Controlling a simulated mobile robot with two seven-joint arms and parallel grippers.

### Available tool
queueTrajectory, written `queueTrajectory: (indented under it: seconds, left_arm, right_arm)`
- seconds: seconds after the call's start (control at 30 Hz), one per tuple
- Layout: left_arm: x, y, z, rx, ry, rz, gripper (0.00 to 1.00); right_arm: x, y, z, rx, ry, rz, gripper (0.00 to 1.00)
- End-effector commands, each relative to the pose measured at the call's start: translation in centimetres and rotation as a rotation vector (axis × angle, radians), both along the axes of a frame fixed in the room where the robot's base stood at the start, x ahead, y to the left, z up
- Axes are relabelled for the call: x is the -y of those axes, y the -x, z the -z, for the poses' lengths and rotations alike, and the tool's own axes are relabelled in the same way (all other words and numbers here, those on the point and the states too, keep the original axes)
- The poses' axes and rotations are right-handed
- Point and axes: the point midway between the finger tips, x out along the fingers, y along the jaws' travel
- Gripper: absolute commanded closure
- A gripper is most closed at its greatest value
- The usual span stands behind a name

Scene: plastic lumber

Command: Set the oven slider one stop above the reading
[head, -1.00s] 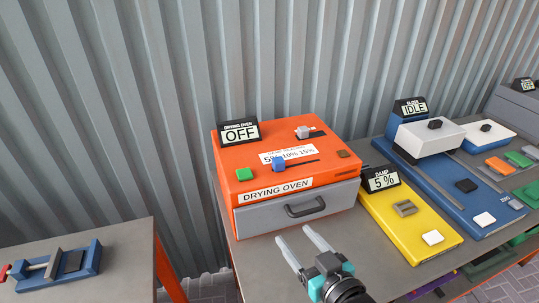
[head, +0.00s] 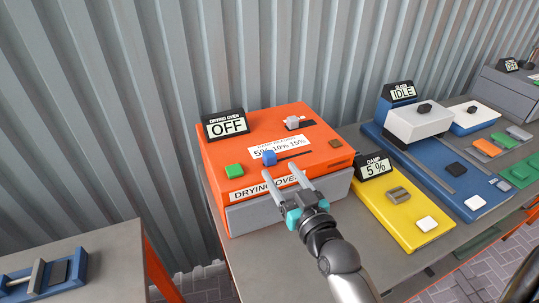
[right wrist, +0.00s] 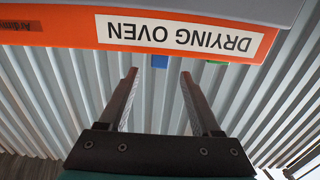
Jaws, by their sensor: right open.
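The orange drying oven (head: 318,165) stands on the bench, its display (head: 227,125) reading OFF. The blue slider knob (head: 269,157) is at the left end of its slot, below the scale 5% 10% 15%; it also shows past the oven's edge in the right wrist view (right wrist: 160,61). The damp meter display (head: 376,168) reads 5 %. My right gripper (head: 281,170) is open and empty at the oven's front upper edge, fingertips just short of the blue knob and apart from it. My left gripper is not in view.
On the oven top are a green button (head: 234,171), a pale grey knob (head: 292,122) and a brown square (head: 335,144). The yellow damp unit (head: 405,220) is to the right, with a blue machine (head: 440,175) beyond. A blue vise (head: 45,275) lies on the left table.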

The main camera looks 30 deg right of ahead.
Motion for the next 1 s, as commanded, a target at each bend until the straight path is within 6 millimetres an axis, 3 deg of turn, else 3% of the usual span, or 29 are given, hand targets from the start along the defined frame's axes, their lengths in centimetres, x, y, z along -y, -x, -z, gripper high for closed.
queueTrajectory:
  seconds: [0.3,0.5,0.93,1.0]
  left_arm:
    - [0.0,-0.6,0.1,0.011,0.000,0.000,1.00]
    - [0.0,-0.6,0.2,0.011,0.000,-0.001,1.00]
    - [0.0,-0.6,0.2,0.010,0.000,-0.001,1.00]
    - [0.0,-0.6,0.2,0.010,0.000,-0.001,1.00]
  right_arm:
    - [0.3,-4.7,0.0,0.001,-0.001,0.001,0.35]
    - [0.4,-6.6,0.0,0.000,-0.002,0.001,0.35]
    - [0.4,-7.3,0.0,-0.001,0.000,0.000,0.35]
    - [0.4,-7.3,0.0,-0.001,0.000,0.000,0.42]
